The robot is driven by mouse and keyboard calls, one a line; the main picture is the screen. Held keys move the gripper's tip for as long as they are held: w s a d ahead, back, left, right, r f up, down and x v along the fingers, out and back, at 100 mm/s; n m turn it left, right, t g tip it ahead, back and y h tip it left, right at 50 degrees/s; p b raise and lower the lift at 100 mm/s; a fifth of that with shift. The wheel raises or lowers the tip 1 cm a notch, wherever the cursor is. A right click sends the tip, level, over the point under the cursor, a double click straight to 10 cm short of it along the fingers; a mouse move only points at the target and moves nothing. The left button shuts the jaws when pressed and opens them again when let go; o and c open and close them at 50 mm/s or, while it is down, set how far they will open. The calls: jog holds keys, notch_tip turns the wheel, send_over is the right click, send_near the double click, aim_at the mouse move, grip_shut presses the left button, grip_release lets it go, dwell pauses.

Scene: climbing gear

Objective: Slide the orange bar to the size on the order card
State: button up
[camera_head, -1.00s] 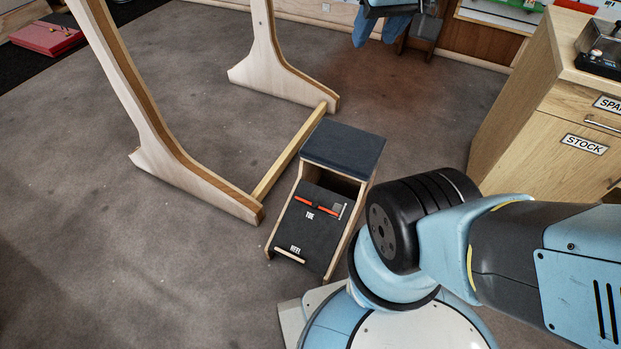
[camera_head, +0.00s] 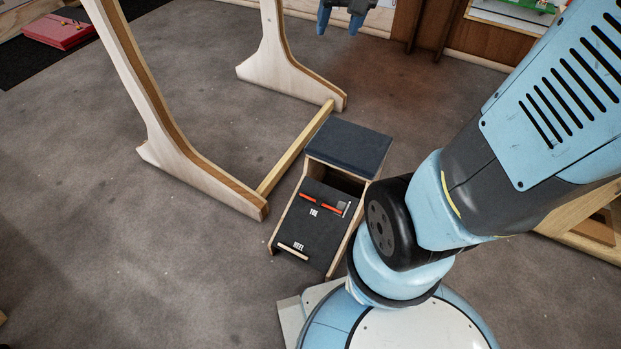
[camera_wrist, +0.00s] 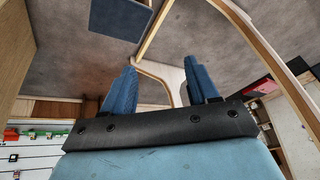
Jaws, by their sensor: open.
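The orange bar (camera_head: 309,198) lies across the dark sloped board (camera_head: 312,225) of a small wooden stand, near the TOE label. A small grey block (camera_head: 342,206) with a pale edge strip sits at the bar's right end. A HEEL label and a pale wooden ledge (camera_head: 292,251) are at the board's lower end. My gripper (camera_head: 341,18) shows at the top edge of the head view, far beyond the stand. In the wrist view its blue fingers (camera_wrist: 158,88) are apart with nothing between them. I cannot make out an order card.
The stand's dark padded seat (camera_head: 348,147) is above the board. A wooden frame (camera_head: 185,165) with a floor crossbar (camera_head: 295,148) stands to its left. A red mat (camera_head: 58,31) lies far left. Carpet left of the frame is clear.

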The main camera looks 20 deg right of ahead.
jog(key=w+f+m+g, duration=0.1)
jog(key=w+f+m, duration=0.1)
jog(key=w+f, duration=1.15)
jog(key=m+g, duration=0.4)
jog(key=m, duration=0.2)
send_over(319, 201)
notch_tip(319, 201, down, 54)
jog(key=shift+h, duration=0.3)
notch_tip(319, 201, down, 13)
jog(key=shift+s+f, duration=0.1)
jog(key=shift+c, duration=0.3)
grip_shut()
